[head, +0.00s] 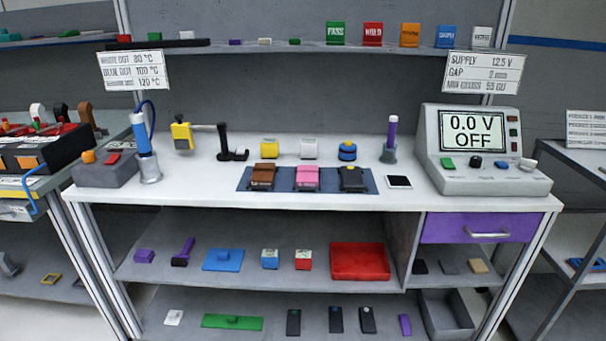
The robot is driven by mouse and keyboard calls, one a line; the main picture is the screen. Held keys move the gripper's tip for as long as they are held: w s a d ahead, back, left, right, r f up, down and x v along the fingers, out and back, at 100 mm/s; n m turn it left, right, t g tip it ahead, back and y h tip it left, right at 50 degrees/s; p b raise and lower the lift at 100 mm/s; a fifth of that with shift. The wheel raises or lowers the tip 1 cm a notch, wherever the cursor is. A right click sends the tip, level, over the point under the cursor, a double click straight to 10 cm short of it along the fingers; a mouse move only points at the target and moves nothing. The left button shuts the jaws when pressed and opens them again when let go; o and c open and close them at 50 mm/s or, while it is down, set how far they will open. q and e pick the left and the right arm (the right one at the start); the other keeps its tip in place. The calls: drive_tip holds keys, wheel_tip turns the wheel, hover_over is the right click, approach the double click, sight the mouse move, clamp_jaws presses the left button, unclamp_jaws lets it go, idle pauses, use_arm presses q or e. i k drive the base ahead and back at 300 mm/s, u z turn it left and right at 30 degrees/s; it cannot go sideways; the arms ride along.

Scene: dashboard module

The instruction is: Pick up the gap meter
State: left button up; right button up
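No thing in the head view is clearly labelled as the gap meter, and I cannot tell for sure which one it is. Candidates are a yellow device with a dark face (182,133) at the back left of the white bench, and several small dark handheld units, such as one (293,322) on the bottom shelf. A sign (483,74) at the upper right has a line reading GAP. Neither of my grippers shows in this view.
The white bench (215,188) holds a blue mat (322,182) with three small modules, a blue-handled tool (142,135) in a holder, and a power supply (481,150) reading 0.0 V OFF. Below are a red tray (360,275) and a purple drawer (450,230).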

sight(270, 146)
drive_tip(key=z, duration=1.65)
drive_tip(key=i, duration=1.55)
drive_tip(key=u, duration=2.4)
